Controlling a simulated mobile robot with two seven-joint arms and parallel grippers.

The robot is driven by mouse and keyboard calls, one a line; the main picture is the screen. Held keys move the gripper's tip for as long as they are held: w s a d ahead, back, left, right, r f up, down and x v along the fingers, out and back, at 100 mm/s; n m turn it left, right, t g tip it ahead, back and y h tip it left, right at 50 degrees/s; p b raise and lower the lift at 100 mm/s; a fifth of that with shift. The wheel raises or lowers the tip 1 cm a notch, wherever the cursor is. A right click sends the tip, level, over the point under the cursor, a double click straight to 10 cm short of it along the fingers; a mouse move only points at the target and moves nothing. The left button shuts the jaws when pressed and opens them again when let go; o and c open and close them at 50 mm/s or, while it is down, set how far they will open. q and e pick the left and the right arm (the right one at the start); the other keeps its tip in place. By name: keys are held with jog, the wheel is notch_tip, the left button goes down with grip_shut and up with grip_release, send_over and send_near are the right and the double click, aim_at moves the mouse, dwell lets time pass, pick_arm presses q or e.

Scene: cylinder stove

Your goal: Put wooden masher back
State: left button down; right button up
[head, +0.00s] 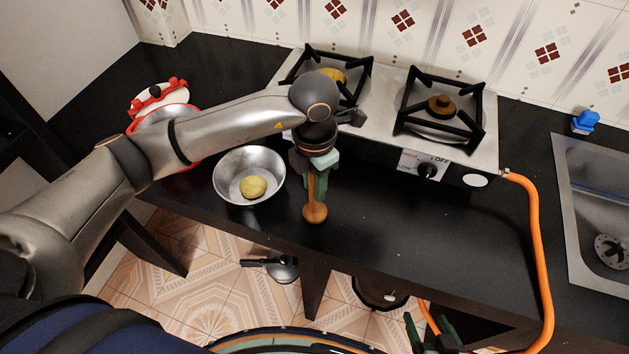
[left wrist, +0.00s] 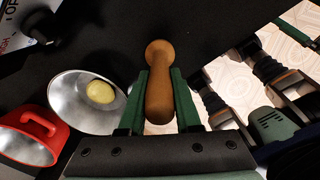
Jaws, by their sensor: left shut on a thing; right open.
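The wooden masher (head: 315,212) is held roughly upright by my left gripper (head: 316,185), over the black counter to the right of the metal bowl. Its round end points down; I cannot tell whether it touches the counter. In the left wrist view the masher (left wrist: 160,85) lies between the two green fingers of my left gripper (left wrist: 160,95), which are shut on its handle. The part behind the fingers is hidden. My right gripper (head: 432,335) shows only partly at the bottom edge of the head view, below the counter's front edge, open and empty.
A metal bowl (head: 225,172) holds a round yellow item (head: 253,187). A red-rimmed pot (head: 190,112) stands left, partly behind my arm. The two-burner stove (head: 388,100) is behind. An orange hose (head: 541,260) and a sink (head: 572,215) are right. The counter's front middle (head: 400,215) is clear.

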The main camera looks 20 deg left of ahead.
pick_arm(q)
jog(key=shift+f, duration=0.15)
jog(key=c, duration=0.6)
grip_release()
jog(key=shift+r, duration=0.3)
notch_tip(320, 180, up, 12)
jog(key=shift+f+b, duration=0.1)
jog(key=shift+b, duration=0.3)
